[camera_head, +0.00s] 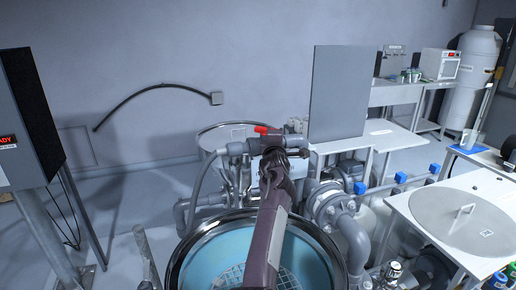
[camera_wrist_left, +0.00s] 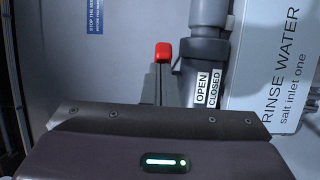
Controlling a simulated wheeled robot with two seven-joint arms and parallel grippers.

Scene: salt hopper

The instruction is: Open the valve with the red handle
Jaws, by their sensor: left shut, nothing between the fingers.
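The red valve handle (camera_head: 264,129) sits on top of a grey pipe (camera_head: 237,148) behind the open tank. My left gripper (camera_head: 273,155) is shut and empty, just in front of and below the handle, at the pipe's right end. In the left wrist view the red handle end (camera_wrist_left: 163,52) shows straight ahead, just beyond the dark fingers (camera_wrist_left: 160,88). Whether the fingers touch it, I cannot tell. A label reading OPEN and CLOSED (camera_wrist_left: 208,88) is on the grey pipe right of the handle. My gripper hides part of the valve. My right gripper is not in view.
The open tank with blue inside (camera_head: 205,250) stands below my arm. Grey pipes and a pump (camera_head: 335,205) crowd its right side. A grey panel (camera_head: 338,95) rises right of the valve. A table with a round lid (camera_head: 450,220) is at the right.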

